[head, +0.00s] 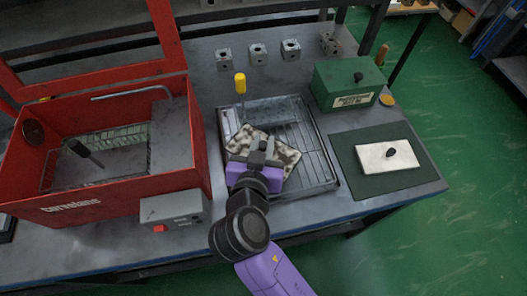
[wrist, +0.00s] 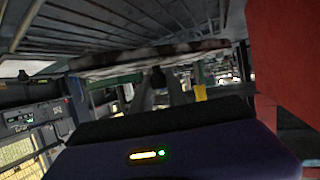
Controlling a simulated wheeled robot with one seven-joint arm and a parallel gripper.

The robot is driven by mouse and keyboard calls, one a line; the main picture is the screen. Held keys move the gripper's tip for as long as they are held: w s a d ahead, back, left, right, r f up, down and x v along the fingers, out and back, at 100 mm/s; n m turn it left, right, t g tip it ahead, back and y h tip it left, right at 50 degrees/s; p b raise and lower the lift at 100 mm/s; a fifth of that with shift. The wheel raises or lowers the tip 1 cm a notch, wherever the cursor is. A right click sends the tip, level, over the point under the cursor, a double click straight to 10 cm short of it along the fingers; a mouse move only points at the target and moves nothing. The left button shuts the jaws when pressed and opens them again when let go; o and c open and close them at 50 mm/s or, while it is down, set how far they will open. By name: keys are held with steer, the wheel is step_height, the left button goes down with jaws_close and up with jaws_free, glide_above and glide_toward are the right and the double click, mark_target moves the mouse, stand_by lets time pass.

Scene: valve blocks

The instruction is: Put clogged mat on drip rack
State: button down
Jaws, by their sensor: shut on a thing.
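The clogged mat (head: 285,153), a flat plate blotched brown and white, is over the drip rack (head: 317,165), a metal tray with wire bars. It lies askew to the bars, over the rack's left and middle part. My gripper (head: 262,152) is above the mat and shut on its small dark knob. In the wrist view the mat (wrist: 150,57) shows edge-on beyond my fingers (wrist: 161,88), with the rack's bars (wrist: 90,25) behind it. I cannot tell whether the mat touches the bars. My gripper and wrist hide part of the mat.
A red washing bin (head: 110,198) with a raised lid stands left. A yellow-handled tool (head: 240,84) stands at the rack's back left. A green box (head: 345,86) is behind right. A clean white mat (head: 387,157) lies on a dark pad (head: 422,178). Several metal blocks (head: 257,54) line the back.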

steer(key=shift+f, duration=2.2)
steer(key=shift+f, duration=0.15)
steer(key=c, duration=1.3)
jaws_free()
steer(key=shift+r, duration=0.2)
steer(key=b+v, duration=0.1)
steer(key=v, duration=1.1)
steer(key=shift+f, duration=0.15)
